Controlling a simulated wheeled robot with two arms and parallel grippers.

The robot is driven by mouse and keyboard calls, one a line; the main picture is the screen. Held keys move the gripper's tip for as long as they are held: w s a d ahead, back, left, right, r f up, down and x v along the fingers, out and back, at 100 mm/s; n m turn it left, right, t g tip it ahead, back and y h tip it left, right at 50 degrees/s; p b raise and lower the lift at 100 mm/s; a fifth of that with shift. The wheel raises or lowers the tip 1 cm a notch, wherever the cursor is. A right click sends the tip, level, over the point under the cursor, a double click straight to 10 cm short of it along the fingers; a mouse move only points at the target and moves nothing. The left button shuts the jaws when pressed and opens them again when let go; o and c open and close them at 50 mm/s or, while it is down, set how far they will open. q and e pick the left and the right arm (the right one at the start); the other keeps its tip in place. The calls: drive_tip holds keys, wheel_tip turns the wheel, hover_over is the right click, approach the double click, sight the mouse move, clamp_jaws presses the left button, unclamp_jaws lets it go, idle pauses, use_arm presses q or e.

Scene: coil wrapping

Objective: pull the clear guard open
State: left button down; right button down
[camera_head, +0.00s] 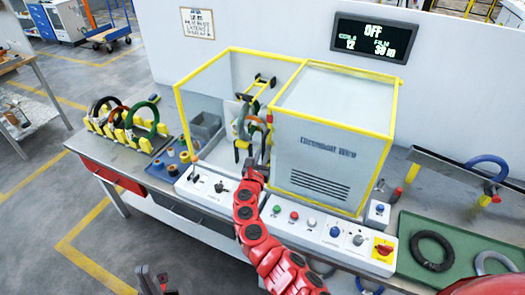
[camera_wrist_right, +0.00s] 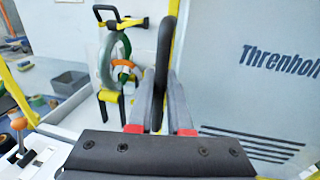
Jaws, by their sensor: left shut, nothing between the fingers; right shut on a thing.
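The wrapping machine has a yellow-framed bay on the left and a grey housing (camera_head: 330,150) on the right. The guard's clear pane is hard to make out, so I cannot tell how far open it stands. A dark upright handle (camera_wrist_right: 163,60) stands at the bay's right side, beside the housing's yellow edge. My right gripper (camera_wrist_right: 160,115) is shut on this handle; it also shows in the head view (camera_head: 252,176). My left gripper (camera_head: 156,280) is shut and empty at the bottom left.
A yellow rack (camera_head: 118,133) with several coils stands on the bench's left. A control panel (camera_head: 320,228) with buttons runs along the front. A green mat (camera_head: 450,283) with dark and grey coils lies at right. The wall display (camera_head: 374,40) reads OFF.

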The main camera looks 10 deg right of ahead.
drive_tip(key=c, duration=0.8)
unclamp_jaws()
drive_tip(key=shift+c, duration=0.2)
drive_tip(key=shift+s+a, duration=0.3)
drive_tip(key=shift+s, duration=0.25)
drive_tip(key=b+v, duration=0.4)
drive_tip(key=v, duration=1.2)
